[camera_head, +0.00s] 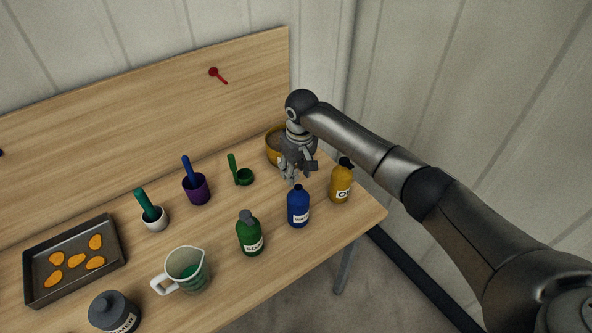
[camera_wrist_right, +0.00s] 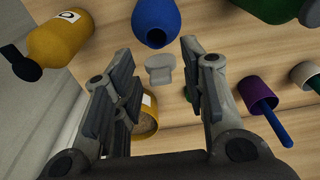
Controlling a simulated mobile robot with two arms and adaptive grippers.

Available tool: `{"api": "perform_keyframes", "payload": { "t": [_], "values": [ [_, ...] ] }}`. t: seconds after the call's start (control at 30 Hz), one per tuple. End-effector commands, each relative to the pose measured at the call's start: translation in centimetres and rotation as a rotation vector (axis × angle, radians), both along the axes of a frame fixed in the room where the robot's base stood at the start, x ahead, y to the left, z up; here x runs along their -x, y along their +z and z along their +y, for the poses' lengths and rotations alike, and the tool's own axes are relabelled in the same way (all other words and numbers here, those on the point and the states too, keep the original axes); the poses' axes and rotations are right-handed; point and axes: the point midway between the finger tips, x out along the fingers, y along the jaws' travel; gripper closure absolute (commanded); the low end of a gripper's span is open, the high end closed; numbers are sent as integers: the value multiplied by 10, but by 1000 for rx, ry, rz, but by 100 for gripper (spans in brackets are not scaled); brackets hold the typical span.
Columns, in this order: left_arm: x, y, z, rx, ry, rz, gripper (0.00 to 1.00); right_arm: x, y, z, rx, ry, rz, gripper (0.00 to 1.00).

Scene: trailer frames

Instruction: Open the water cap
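The blue bottle (camera_head: 298,208) stands upright on the wooden table with a white label I cannot fully read. In the right wrist view the blue bottle (camera_wrist_right: 156,16) shows a dark, uncovered mouth. A grey cap (camera_wrist_right: 160,69) sits apart from that mouth, between my right gripper's fingers with a gap on both sides. I cannot tell whether the cap rests on anything. My right gripper (camera_head: 293,178) points down just behind and above the bottle. It also shows in the right wrist view (camera_wrist_right: 158,58), open. My left gripper is out of view.
A yellow bottle (camera_head: 341,183) stands right of the blue one, and a green bottle (camera_head: 250,236) left. A yellow bowl (camera_head: 272,150) is behind my gripper. A measuring cup (camera_head: 187,270), purple cup (camera_head: 196,190) and baking tray (camera_head: 75,285) stand further left. The table's right edge is close.

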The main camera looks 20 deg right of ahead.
Motion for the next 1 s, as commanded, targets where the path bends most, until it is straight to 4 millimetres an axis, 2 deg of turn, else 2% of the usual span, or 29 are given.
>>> {"api": "perform_keyframes", "payload": {
  "t": [0.17, 0.4, 0.6, 0.77, 1.0],
  "values": [
    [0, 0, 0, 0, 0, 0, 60, 1, 21, 0, -3, 1, -4, 61],
    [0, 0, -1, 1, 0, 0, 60, 6, 73, -2, -2, 1, -3, 61],
    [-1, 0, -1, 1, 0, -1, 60, 9, 105, -4, 0, 0, -1, 61],
    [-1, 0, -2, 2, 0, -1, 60, 11, 116, -4, 0, -1, 0, 61],
    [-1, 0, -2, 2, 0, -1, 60, 11, 118, -4, 0, -1, 1, 61]
  ]
}}
